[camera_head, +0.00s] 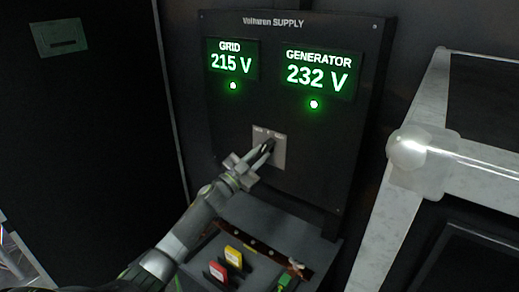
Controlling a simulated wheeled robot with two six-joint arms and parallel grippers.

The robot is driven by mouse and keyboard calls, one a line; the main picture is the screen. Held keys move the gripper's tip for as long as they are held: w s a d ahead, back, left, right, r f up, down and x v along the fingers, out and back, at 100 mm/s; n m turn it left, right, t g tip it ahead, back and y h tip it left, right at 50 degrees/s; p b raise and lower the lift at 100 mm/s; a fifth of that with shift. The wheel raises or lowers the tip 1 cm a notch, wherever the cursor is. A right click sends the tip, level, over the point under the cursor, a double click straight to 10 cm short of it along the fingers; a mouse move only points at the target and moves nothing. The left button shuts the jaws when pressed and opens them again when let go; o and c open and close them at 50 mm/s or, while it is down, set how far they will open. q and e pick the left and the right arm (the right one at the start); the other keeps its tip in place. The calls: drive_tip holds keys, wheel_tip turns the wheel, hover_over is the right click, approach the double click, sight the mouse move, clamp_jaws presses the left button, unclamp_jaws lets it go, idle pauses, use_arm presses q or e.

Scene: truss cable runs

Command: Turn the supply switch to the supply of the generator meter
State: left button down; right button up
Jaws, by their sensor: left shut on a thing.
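A dark supply panel (240,131) headed "SUPPLY" stands upright in front of me. Its left meter, the grid meter (232,62), reads 215 V with a lit green lamp below. Its right meter, the generator meter (318,75), reads 232 V, also with a lit green lamp. The supply switch (281,157) sits on a light grey plate low in the middle of the panel. My left gripper (267,148) is at the plate, shut on the dark switch knob. The gripper hides most of the knob, so I cannot tell which way it points. My right gripper is out of view.
A metal truss with a round white joint (408,150) stands close at the right. A dark wall panel fills the left.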

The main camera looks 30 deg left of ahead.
use_arm(q)
drive_tip(key=shift+a+m+g+h+p, duration=0.1)
drive_tip(key=shift+m+g+h+p, duration=0.25)
drive_tip(key=shift+m, duration=0.75)
drive_tip(key=shift+a+m+g+h+p, duration=0.1)
drive_tip(key=shift+m+g+h+p, duration=0.2)
drive_tip(key=shift+m, duration=0.8)
drive_tip(key=shift+d+m+g, duration=0.1)
drive_tip(key=shift+m+g, duration=0.15)
drive_tip(key=shift+m, duration=0.05)
drive_tip(key=c, duration=1.3)
unclamp_jaws()
drive_tip(key=b+v, duration=0.7)
drive_tip(key=v, duration=1)
drive_tip(key=shift+f, duration=0.25)
